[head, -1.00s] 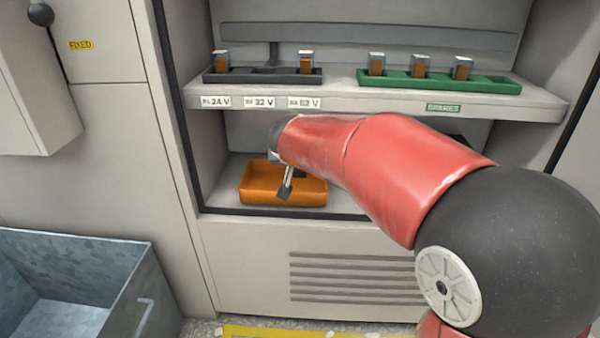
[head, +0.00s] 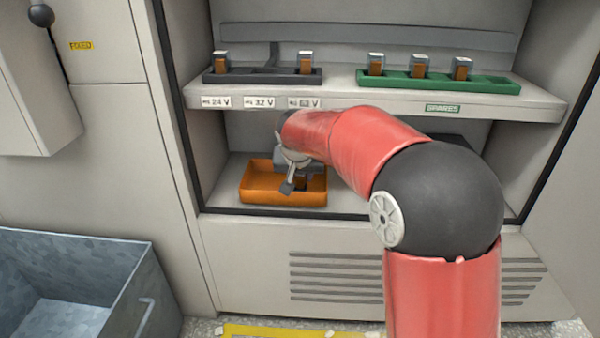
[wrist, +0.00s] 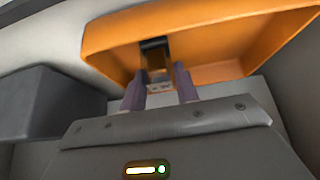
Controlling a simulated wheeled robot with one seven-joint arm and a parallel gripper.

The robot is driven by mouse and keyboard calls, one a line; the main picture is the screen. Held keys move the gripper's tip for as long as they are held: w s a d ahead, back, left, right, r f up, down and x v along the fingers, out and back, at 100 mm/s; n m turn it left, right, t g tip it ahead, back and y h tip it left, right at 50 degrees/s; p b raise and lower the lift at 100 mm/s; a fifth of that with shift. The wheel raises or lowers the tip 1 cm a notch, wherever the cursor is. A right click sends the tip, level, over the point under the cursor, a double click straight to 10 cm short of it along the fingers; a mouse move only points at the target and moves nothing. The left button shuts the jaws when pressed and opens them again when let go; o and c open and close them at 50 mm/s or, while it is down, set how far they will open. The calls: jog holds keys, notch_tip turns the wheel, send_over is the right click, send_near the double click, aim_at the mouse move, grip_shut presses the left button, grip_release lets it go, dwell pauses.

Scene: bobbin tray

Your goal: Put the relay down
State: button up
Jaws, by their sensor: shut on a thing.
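My gripper (head: 290,183) is at the orange tray (head: 250,195) on the lower shelf of the cabinet, with its fingers low inside the tray's outline. In the wrist view the two fingers (wrist: 160,88) are shut on a relay (wrist: 157,62), which has a brown body and a dark end. The orange tray (wrist: 110,45) surrounds the far side of the relay in that view. Whether the relay touches the tray floor I cannot tell. In the head view my gripper mostly hides the relay.
On the upper shelf (head: 345,96), a dark rack (head: 262,78) holds two relays with a gap between them. A green spares rack (head: 490,87) holds three. A dark box (wrist: 45,110) is close to the gripper in the wrist view. A metal bin (head: 130,285) stands at lower left.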

jog(key=shift+f, duration=0.35)
jog(key=shift+f, duration=0.15)
jog(key=o, duration=1)
